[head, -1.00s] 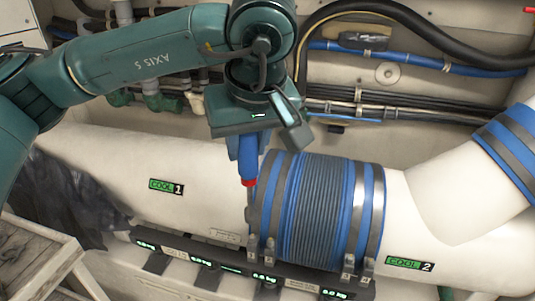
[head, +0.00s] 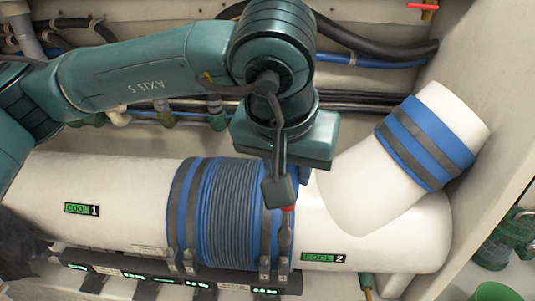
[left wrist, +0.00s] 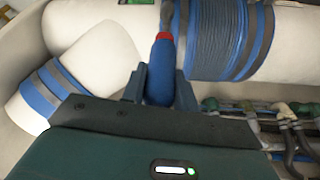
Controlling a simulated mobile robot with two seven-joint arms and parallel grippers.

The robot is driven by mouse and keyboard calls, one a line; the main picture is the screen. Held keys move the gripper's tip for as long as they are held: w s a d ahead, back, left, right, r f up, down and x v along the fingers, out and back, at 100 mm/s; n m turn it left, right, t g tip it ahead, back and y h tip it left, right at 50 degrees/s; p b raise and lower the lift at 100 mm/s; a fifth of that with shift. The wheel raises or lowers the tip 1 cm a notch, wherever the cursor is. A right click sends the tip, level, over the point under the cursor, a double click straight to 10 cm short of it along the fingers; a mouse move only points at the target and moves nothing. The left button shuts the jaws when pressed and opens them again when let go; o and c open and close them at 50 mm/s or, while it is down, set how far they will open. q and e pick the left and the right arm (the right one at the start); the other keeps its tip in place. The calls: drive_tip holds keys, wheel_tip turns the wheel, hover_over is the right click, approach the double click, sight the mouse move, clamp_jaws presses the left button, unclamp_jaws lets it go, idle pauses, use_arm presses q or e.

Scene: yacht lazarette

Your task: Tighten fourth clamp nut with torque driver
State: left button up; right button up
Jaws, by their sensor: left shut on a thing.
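My left gripper (head: 300,178) is shut on the torque driver, which has a blue handle (left wrist: 160,78) and a red collar (head: 288,208). The driver points down, its grey shaft (head: 285,235) in front of the right end of the ribbed blue hose (head: 228,215). Its tip is close above the rightmost clamp nut (head: 282,267); I cannot tell whether they touch. The neighbouring nut (head: 265,268) and two nuts at the hose's left end (head: 180,262) also show. In the left wrist view the driver tip is at the top edge, partly cut off. My right gripper is out of view.
White pipes labelled COOL 1 (head: 82,209) and COOL 2 (head: 323,257) flank the hose. A pipe elbow with blue-and-grey bands (head: 425,140) rises at right. A dark rail with lit readouts (head: 130,275) runs below. Cables and blue piping (head: 385,62) line the back wall.

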use_arm(q)
drive_tip(key=shift+d+f, duration=0.15)
drive_tip(key=shift+f+b, duration=0.45)
drive_tip(key=shift+f, duration=0.2)
drive_tip(key=shift+f+b, duration=0.3)
drive_tip(key=shift+f, duration=1)
drive_tip(key=shift+f+b, duration=0.3)
drive_tip(key=shift+b, duration=0.05)
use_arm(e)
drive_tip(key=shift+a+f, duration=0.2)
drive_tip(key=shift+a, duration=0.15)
